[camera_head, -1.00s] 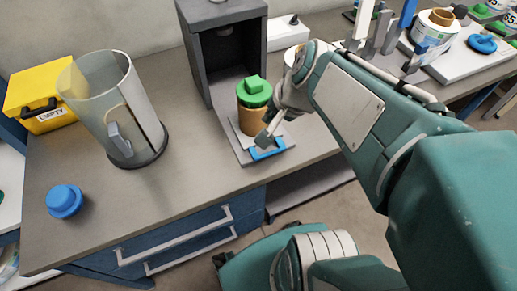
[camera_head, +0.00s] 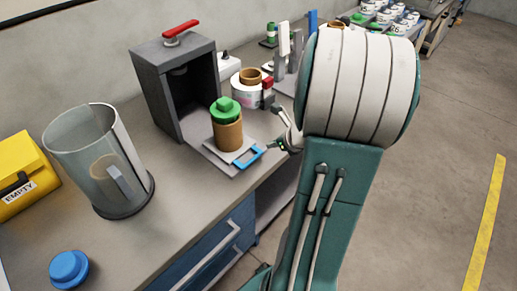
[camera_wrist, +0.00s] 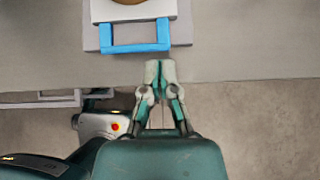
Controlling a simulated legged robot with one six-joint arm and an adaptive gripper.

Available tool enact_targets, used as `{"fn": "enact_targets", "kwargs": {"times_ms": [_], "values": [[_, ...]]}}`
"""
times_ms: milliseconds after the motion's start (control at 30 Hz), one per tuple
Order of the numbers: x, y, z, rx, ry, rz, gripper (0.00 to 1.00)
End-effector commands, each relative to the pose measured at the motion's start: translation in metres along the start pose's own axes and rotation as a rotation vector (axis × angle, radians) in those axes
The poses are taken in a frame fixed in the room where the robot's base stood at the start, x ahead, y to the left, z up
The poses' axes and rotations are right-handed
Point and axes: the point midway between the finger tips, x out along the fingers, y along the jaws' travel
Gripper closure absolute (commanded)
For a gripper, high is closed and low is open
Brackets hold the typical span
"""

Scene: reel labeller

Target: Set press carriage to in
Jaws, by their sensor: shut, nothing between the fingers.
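The press (camera_head: 160,90) is a dark grey open-fronted housing with a red lever (camera_head: 181,31) on top. Its carriage (camera_head: 217,157) is a light plate lying out in front of the opening, bearing a brown cylinder (camera_head: 229,134) with a green cap (camera_head: 225,108). A blue handle (camera_head: 249,158) is at the carriage's front edge; it also shows in the wrist view (camera_wrist: 135,48). My gripper (camera_head: 272,146) is shut and empty, just off the handle's outer side. In the wrist view its fingertips (camera_wrist: 160,70) are below the handle's right end, apart from it in the picture.
A clear cylinder (camera_head: 95,165) with a dark base, a blue knob (camera_head: 69,269) and a yellow box (camera_head: 22,178) stand to the left. A white labelled reel (camera_head: 246,88) and upright tools are behind at the right. Open floor lies right of the bench.

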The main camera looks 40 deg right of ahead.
Motion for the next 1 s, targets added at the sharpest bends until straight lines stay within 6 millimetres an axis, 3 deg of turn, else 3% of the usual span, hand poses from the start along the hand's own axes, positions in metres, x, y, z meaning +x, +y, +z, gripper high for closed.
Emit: {"fn": "enact_targets", "kwargs": {"times_ms": [300, 500, 1000], "values": [[0.056, 0.006, 0.001, -0.008, 0.004, 0.004, 1.0], [0.082, 0.006, 0.001, -0.009, 0.003, 0.002, 1.0], [0.09, 0.005, 0.001, -0.01, 0.002, 0.0, 1.0]]}}
